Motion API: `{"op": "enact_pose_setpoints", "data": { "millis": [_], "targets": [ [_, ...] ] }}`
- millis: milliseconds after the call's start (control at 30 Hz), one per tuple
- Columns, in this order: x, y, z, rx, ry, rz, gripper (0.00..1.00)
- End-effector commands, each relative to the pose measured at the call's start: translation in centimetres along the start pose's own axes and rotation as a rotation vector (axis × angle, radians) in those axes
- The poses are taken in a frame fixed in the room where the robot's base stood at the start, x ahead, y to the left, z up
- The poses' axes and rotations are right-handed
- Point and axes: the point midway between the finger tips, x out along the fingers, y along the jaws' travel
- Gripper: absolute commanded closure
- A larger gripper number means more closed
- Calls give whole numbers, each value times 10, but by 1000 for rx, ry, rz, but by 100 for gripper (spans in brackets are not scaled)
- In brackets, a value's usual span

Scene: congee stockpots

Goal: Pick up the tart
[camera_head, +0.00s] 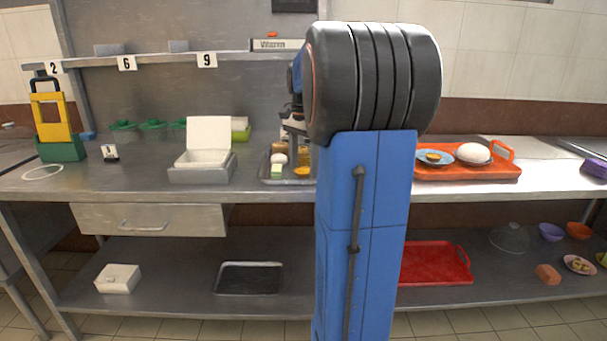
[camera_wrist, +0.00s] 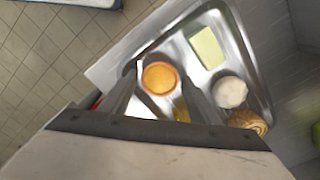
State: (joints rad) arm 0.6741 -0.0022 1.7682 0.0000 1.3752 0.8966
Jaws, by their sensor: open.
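A round orange tart (camera_wrist: 160,78) with a pale rim lies on a metal tray (camera_wrist: 250,62) in the wrist view. My gripper (camera_wrist: 163,74) is open, with one finger on each side of the tart in that picture. I cannot tell how far above the tart the fingertips are. In the head view the tart (camera_head: 303,171) is a small orange shape on the tray (camera_head: 268,181), beside my arm. My gripper is mostly hidden behind my arm there. Something yellow (camera_wrist: 181,113) shows just below the tart, partly covered by a finger.
A pale green block (camera_wrist: 207,47), a white bun (camera_wrist: 229,92) and a brown pastry (camera_wrist: 248,122) share the tray. An open white box (camera_head: 205,160) stands left of it. An orange tray (camera_head: 465,174) with a blue plate (camera_head: 424,162) is on the right counter.

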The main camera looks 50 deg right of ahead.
Motion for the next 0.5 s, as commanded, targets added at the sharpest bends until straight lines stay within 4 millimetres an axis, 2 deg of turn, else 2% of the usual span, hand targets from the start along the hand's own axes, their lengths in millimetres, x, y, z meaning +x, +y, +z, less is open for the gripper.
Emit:
{"op": "enact_pose_setpoints", "data": {
  "millis": [267,400,500],
  "targets": [
    [3,0,0,0,0,0,44],
    [3,0,0,0,0,0,75],
    [2,0,0,0,0,0,75]
  ]
}}
